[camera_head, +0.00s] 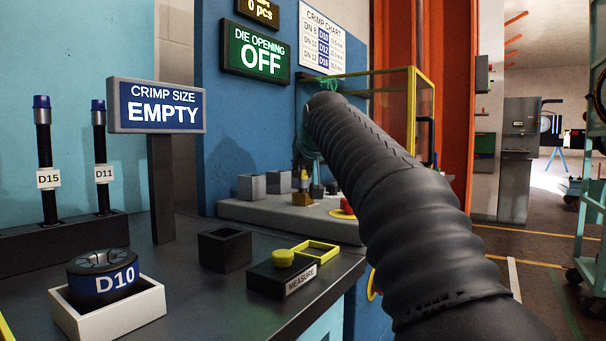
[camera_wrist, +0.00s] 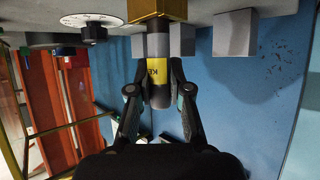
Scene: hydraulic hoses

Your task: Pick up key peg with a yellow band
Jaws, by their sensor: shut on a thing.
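The key peg (camera_wrist: 158,76) is a grey cylinder with a yellow band bearing partly visible dark letters. In the wrist view, which looks upside down, it stands between the two fingers of my gripper (camera_wrist: 160,91), which is shut on it. The peg's other end meets a brass-coloured block (camera_wrist: 158,9); I cannot tell whether it is still seated there. In the head view, the key peg (camera_head: 304,177) is small, above the brass block (camera_head: 302,198). My arm hides most of the gripper there.
Grey blocks (camera_head: 251,187) stand beside the peg on the grey ledge (camera_head: 270,215). A red button (camera_head: 344,211) and a yellow-framed guard (camera_head: 411,100) are close to my arm. The D10 die (camera_head: 103,275), an open black box (camera_head: 224,249) and the MEASURE block (camera_head: 281,276) occupy the bench.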

